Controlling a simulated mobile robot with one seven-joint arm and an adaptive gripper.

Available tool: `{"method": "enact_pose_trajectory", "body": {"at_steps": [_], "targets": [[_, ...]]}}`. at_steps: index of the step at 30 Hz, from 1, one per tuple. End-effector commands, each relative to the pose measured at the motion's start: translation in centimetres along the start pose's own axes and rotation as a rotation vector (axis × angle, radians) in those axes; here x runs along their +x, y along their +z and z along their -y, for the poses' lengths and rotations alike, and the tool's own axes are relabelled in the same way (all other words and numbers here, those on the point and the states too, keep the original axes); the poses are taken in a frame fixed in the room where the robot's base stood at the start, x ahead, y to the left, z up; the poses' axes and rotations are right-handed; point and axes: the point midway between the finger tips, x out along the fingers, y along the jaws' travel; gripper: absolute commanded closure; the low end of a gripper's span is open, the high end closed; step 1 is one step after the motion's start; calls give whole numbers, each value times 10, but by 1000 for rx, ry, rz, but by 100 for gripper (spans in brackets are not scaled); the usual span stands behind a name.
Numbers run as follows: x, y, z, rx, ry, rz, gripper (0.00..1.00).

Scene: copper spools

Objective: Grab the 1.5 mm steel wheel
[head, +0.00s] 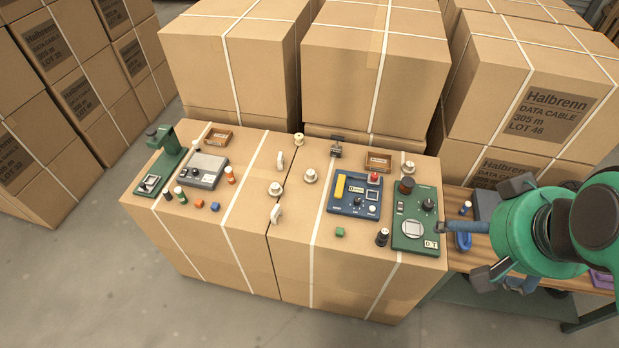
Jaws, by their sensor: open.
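Several small pale spools or wheels sit on the carton tops. One with a yellowish centre (299,139) is at the back. Two pale discs stand on edge, a rear one (280,160) and a front one (276,213). Others lie flat: a left one (275,189), a middle one (310,176) and a right one (408,168). Their size marks are too small to read, so I cannot tell which is the 1.5 mm steel wheel. My gripper (488,230) is at the right, beyond the green device, with its dark fingers spread apart. It is away from the spools.
A green device (414,238) and a blue device (356,194) stand on the right carton. A grey box (203,171) and a green press (165,153) stand on the left one. Tall cartons (375,60) block the back. A wooden bench (460,262) is at the right.

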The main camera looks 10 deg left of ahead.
Motion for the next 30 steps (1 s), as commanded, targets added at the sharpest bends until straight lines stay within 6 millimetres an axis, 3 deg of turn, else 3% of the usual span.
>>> {"method": "enact_pose_trajectory", "body": {"at_steps": [1, 6, 7, 20, 25, 30], "targets": [[0, 0, 0, 0, 0, 0, 14], [0, 0, 0, 0, 0, 0, 48], [0, 0, 0, 0, 0, 0, 51], [1, -6, 1, -2, -2, 2, 51], [6, -24, 6, -7, -6, 13, 51], [18, -57, 16, -14, -12, 29, 51]]}}
